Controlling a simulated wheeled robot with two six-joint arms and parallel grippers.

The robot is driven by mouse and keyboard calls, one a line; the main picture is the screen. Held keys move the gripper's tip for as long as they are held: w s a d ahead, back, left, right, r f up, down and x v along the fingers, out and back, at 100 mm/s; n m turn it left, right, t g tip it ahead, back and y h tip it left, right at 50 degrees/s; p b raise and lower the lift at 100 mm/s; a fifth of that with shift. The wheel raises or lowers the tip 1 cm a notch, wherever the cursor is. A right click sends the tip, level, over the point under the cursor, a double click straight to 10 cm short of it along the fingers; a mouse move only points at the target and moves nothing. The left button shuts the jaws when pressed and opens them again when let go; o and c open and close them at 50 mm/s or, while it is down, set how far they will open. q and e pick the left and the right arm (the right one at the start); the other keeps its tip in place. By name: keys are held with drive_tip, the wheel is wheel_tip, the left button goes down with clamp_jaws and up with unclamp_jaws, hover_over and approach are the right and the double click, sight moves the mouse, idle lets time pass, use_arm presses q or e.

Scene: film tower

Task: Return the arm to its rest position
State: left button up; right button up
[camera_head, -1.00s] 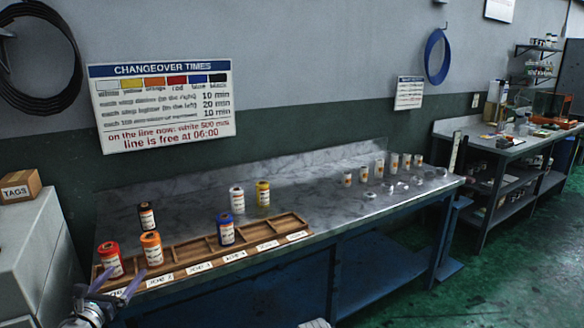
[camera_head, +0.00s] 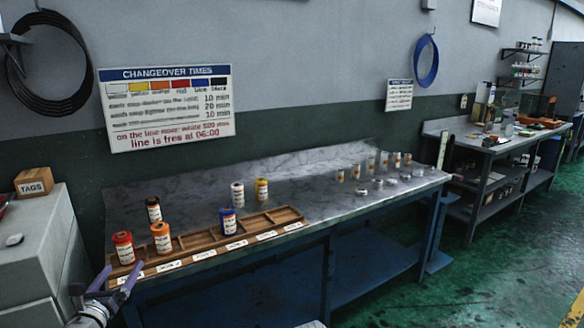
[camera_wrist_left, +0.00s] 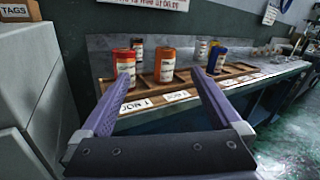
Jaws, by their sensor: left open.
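My left gripper (camera_head: 117,279) is at the lower left of the head view, in front of the bench's near left corner. Its two purple fingers are spread apart with nothing between them. In the left wrist view the open fingers (camera_wrist_left: 160,88) point toward the wooden tray (camera_wrist_left: 95,101) and its bottles, apart from them. A red bottle (camera_head: 123,248) and an orange bottle (camera_head: 161,238) stand at the tray's left end, and a blue bottle (camera_head: 228,222) stands near its middle. My right gripper is not in view.
A grey cabinet (camera_head: 40,240) with a TAGS box (camera_head: 33,181) is close on the left. Several small containers (camera_head: 384,161) stand at the bench's right end.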

use_arm(q)
drive_tip(key=w+d+r+n+g+y+p, duration=0.2)
drive_tip(key=w+d+r+n+y+p, duration=0.25)
drive_tip(key=n, duration=0.75)
drive_tip(key=d+f+n+g+y+p, duration=0.1)
drive_tip(key=d+f+n+g+p, duration=0.1)
drive_tip(key=d+n+g+p, duration=0.55)
drive_tip(key=s+d+f+n+g+h+p, duration=0.2)
drive_tip(key=s+d+f+n+g+p, duration=0.1)
drive_tip(key=s+d, duration=0.7)
drive_tip(key=s+d+f+n+g+h+p, duration=0.3)
drive_tip(key=s+d+n+g, duration=0.3)
drive_tip(key=s+d, duration=0.5)
drive_tip(key=d+n+p, duration=0.1)
drive_tip(key=d, duration=0.3)
drive_tip(key=shift+s+d, duration=0.15)
drive_tip(key=shift+s, duration=0.15)
